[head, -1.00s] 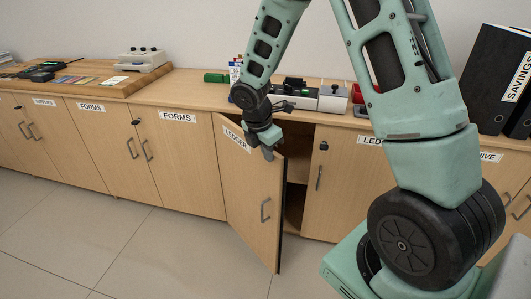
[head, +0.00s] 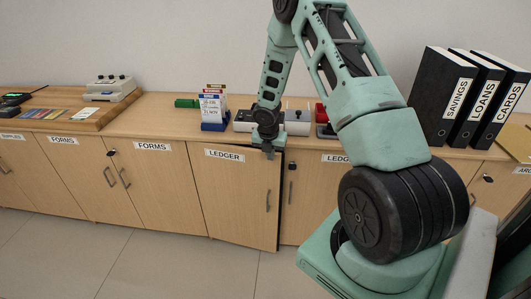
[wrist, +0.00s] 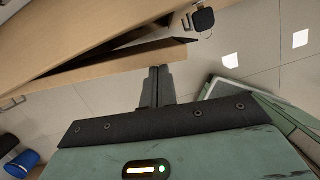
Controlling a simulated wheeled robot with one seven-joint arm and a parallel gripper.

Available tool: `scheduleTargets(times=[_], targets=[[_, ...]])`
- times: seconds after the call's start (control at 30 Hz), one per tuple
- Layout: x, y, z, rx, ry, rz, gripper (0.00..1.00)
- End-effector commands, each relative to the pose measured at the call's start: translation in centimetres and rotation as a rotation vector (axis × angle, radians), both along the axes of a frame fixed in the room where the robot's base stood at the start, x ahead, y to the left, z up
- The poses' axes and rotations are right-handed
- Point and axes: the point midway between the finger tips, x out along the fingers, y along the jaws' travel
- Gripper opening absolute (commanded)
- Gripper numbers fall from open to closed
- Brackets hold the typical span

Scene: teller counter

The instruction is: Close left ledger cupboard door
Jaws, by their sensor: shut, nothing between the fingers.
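The left ledger cupboard door (head: 232,200) is light wood with a LEDGER label at its top and a metal bar handle near its right edge. It stands slightly ajar, with a dark gap along its right side. My gripper (head: 268,152) is at the door's top right corner, just under the counter edge. In the wrist view my gripper (wrist: 158,70) has its fingers together, close to the top edge of the door (wrist: 110,62). A dark wedge-shaped gap shows between the door and the cupboard. I cannot tell whether the fingers touch the door.
The right ledger door (head: 325,200) beside it is shut. On the counter stand a leaflet holder (head: 213,108), a grey device (head: 297,122) and black binders (head: 440,95). The tiled floor (head: 180,265) in front is clear. A blue bin (wrist: 22,163) shows in the wrist view.

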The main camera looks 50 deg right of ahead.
Motion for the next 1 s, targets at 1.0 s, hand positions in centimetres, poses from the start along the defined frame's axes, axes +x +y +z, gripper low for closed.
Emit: scheduleTargets(times=[1.0], targets=[[-0.7,1.6,0.0,0.001,0.001,0.042,0.00]])
